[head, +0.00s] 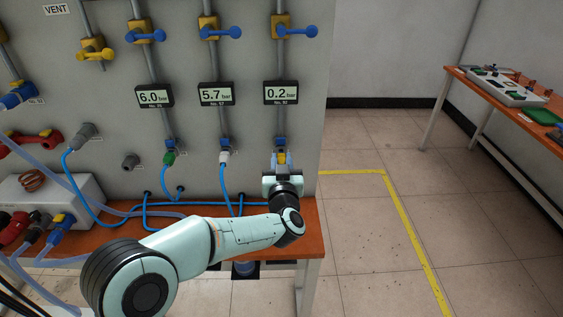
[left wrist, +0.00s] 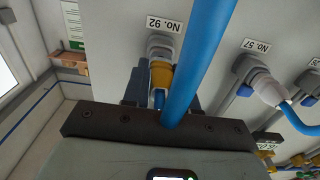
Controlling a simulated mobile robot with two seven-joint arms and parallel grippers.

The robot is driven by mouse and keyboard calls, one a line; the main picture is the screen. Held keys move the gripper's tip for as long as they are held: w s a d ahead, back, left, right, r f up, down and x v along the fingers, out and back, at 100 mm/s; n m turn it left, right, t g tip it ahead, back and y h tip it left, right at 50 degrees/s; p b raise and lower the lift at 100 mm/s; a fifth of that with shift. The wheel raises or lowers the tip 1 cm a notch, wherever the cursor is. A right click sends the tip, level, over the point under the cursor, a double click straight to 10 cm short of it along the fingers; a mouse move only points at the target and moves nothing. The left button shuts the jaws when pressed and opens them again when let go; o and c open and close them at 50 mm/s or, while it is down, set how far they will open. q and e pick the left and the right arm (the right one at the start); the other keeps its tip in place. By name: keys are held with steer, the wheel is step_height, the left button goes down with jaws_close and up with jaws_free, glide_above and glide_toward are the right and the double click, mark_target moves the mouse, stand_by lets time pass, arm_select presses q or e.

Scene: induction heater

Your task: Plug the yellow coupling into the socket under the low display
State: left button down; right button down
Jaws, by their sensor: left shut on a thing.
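The low display (head: 281,93) reads 0.2 bar, No. 92, and is the rightmost of three on the grey panel. Its blue-and-grey socket (head: 280,143) is below it and also shows in the left wrist view (left wrist: 160,45) under the No. 92 label. My left gripper (head: 281,168) is shut on the yellow coupling (head: 281,157), right below that socket. In the left wrist view the coupling (left wrist: 161,74) lines up with the socket and meets its mouth; I cannot tell how deep it sits. A blue hose (left wrist: 200,60) crosses in front. My right gripper is out of view.
The 6.0 bar (head: 154,97) and 5.7 bar (head: 216,94) displays have sockets holding a green coupling (head: 169,158) and a white coupling (head: 224,157). Blue hoses run over the wooden bench (head: 310,240). Open floor lies right of the panel.

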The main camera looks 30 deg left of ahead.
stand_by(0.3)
arm_select(q)
steer(key=shift+w+a+p, duration=0.35)
steer(key=shift+w, duration=0.2)
stand_by(0.3)
steer(key=c, duration=0.8)
jaws_free()
